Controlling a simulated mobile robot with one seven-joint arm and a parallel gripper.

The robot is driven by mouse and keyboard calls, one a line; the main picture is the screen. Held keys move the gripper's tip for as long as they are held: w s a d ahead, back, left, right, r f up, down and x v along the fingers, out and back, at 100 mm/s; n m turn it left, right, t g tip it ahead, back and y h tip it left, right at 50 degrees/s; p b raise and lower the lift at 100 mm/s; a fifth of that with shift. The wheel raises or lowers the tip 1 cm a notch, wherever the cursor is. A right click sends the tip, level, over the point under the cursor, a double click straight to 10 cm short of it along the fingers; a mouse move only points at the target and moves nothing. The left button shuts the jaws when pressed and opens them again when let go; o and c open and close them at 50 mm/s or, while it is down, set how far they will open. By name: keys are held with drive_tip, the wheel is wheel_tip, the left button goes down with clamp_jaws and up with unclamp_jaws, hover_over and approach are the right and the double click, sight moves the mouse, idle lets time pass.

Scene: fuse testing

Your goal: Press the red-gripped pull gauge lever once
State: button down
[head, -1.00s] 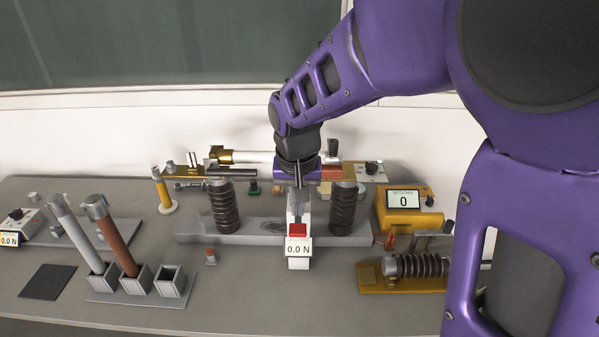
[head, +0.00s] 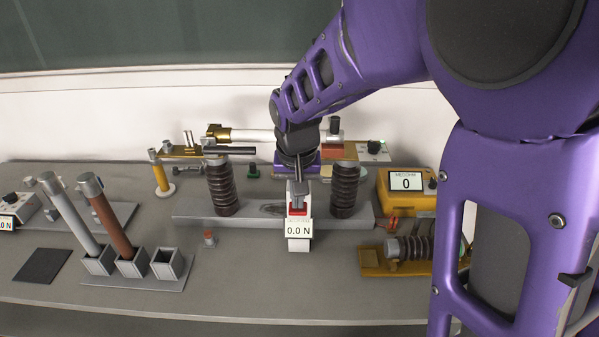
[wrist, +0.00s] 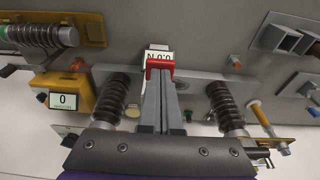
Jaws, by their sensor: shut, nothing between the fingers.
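The pull gauge (head: 299,229) stands in front of the long grey base, with a white display reading 0.0 N. Its red grip (head: 290,210) shows just behind the display, partly hidden by my gripper. My gripper (head: 298,194) is shut and empty, pointing down at the red grip. In the wrist view the grey fingertips (wrist: 160,72) reach the near side of the red grip (wrist: 150,64), and the display shows just beyond it. I cannot tell whether the fingertips press on the grip or only sit close over it.
Ribbed brown insulators (head: 222,188) (head: 344,190) flank my gripper closely on the grey base (head: 200,217). A yellow meter (head: 397,206) reading 0 and a brown-board fixture (head: 372,262) stand at the right. Fuse tubes in a holder (head: 135,283) stand at the left.

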sight(298, 211)
drive_tip(key=shift+w+f, duration=0.25)
drive_tip(key=shift+f, duration=0.95)
drive_tip(key=shift+w+f, duration=0.2)
drive_tip(key=shift+f, duration=0.95)
drive_tip(key=shift+r, duration=0.1)
drive_tip(key=shift+s+r+p, duration=0.25)
drive_tip(key=shift+r+p, duration=0.5)
drive_tip(key=shift+r, duration=0.4)
drive_tip(key=shift+s+r+p, duration=0.25)
drive_tip(key=shift+r+p, duration=0.5)
drive_tip(key=shift+r, duration=0.5)
wheel_tip(298, 211, up, 7)
drive_tip(key=p, duration=0.5)
drive_tip(key=shift+s, duration=0.45)
